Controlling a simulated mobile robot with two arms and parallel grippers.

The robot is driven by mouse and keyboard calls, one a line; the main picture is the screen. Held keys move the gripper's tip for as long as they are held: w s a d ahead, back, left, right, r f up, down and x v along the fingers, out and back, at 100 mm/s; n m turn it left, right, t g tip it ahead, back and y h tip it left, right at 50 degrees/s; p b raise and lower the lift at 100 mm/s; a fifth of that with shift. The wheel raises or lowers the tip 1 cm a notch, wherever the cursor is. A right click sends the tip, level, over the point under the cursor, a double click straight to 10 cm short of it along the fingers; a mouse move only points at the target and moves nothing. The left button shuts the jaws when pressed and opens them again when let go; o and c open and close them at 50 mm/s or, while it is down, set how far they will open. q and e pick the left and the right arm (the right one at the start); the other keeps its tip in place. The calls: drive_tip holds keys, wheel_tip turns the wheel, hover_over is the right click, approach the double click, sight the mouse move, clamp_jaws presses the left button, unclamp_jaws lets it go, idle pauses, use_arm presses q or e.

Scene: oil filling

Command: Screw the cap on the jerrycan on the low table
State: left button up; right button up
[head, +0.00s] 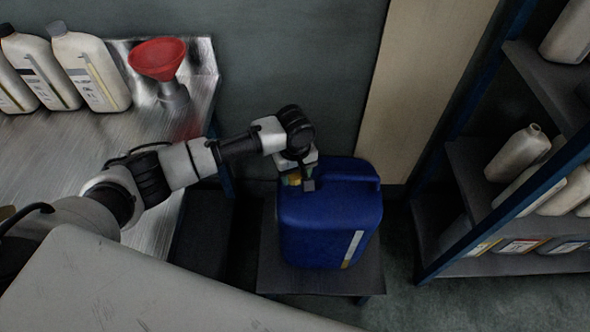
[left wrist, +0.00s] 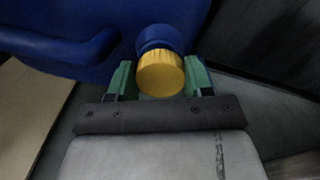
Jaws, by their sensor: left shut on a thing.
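The blue jerrycan (head: 335,225) stands upright on the low table (head: 365,282) in the head view. Its blue body (left wrist: 75,20) and neck (left wrist: 158,38) also show in the left wrist view. My left gripper (head: 302,183) is at the top left of the jerrycan. In the left wrist view the yellow cap (left wrist: 160,74) sits between the green fingers of my left gripper (left wrist: 160,80), which is shut on it. The cap is in line with the blue neck and appears against it; whether it is threaded on cannot be told. In the head view the cap (head: 294,180) is mostly hidden by the gripper. My right gripper is not in view.
A metal workbench (head: 60,150) at the left carries several white bottles (head: 90,70) and a red funnel (head: 158,60) on a grey holder. A shelf (head: 475,180) with bottles stands at the right. The floor (head: 420,310) between low table and shelf is clear.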

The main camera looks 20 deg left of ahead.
use_arm(q)
drive_tip(key=shift+f, duration=0.4)
idle(0.4)
drive_tip(key=o, duration=1)
drive_tip(key=shift+c, duration=0.2)
drive_tip(key=shift+r, duration=0.1)
